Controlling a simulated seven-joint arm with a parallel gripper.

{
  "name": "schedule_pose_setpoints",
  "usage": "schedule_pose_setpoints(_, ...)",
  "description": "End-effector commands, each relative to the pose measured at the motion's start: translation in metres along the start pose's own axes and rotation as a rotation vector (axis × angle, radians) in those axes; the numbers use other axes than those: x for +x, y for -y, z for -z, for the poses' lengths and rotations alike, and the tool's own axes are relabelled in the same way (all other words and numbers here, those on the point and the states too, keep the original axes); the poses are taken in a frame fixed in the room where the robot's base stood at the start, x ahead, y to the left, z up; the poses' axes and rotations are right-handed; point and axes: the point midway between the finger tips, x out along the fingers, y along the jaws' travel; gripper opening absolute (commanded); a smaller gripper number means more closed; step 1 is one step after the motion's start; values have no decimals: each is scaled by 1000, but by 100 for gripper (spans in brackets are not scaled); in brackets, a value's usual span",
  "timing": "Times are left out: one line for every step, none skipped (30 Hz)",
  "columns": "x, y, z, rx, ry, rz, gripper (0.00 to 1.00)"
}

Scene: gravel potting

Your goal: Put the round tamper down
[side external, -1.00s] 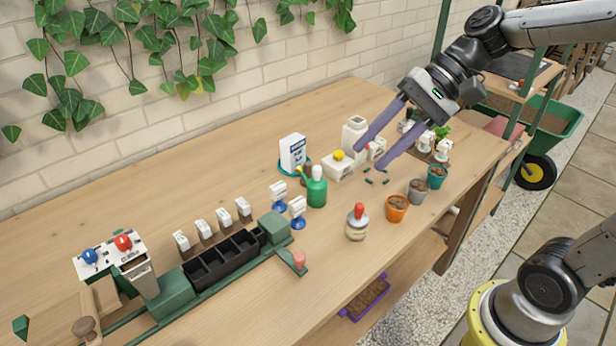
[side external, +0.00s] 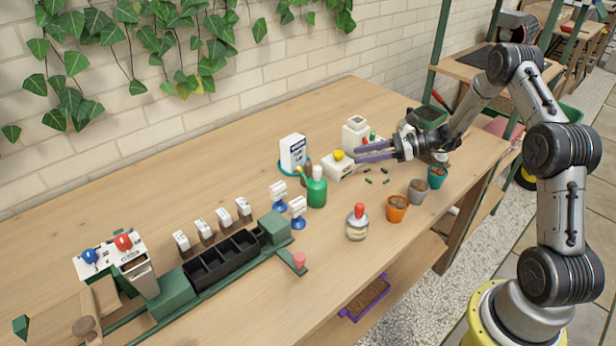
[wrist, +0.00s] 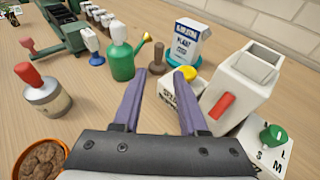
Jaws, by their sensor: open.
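A brown wooden tool with a round knob, which looks like the round tamper (wrist: 157,55), stands upright on the table in the wrist view, between the green watering can and the plant box. In the side view it is mostly hidden behind the can. My gripper (wrist: 159,75) has purple fingers, spread apart with nothing between them. The tamper stands beyond the fingertips, apart from them. In the side view my gripper (side external: 357,153) lies low and nearly level over the table, by the white box with the yellow knob.
A green watering can (side external: 317,190), white plant box (side external: 293,152), yellow-knobbed box (side external: 338,170) and tall white box (side external: 355,133) stand close around. A red-topped jar (side external: 357,225) and several small pots, including an orange one (side external: 397,210), stand to the front.

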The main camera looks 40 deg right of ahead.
Motion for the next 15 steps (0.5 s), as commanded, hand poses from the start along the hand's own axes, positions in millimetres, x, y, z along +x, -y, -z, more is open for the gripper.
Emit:
schedule_pose_setpoints(7,0,0,-2,0,-2,42)
schedule_pose_setpoints(13,-1,0,-2,-1,-4,42)
schedule_pose_setpoints(20,-2,0,-2,-2,-6,42)
schedule_pose_setpoints(26,-2,0,-2,-1,-6,42)
schedule_pose_setpoints(33,-2,-1,-3,-1,-7,42)
schedule_pose_setpoints(40,-2,-1,-3,-1,-6,42)
schedule_pose_setpoints(46,-2,0,-3,-1,-7,42)
schedule_pose_setpoints(52,-2,0,-3,-2,-6,42)
schedule_pose_setpoints(58,-2,-1,-4,-1,-6,42)
schedule_pose_setpoints(63,-2,-1,-4,-1,-6,42)
schedule_pose_setpoints(67,-2,-1,-4,-1,-5,42)
schedule_pose_setpoints(72,-2,-1,-4,-1,-5,42)
schedule_pose_setpoints(74,-2,-1,-4,-1,-5,42)
schedule_pose_setpoints(77,-1,-1,-4,-1,-4,42)
schedule_pose_setpoints(79,-1,-1,-4,-2,-4,42)
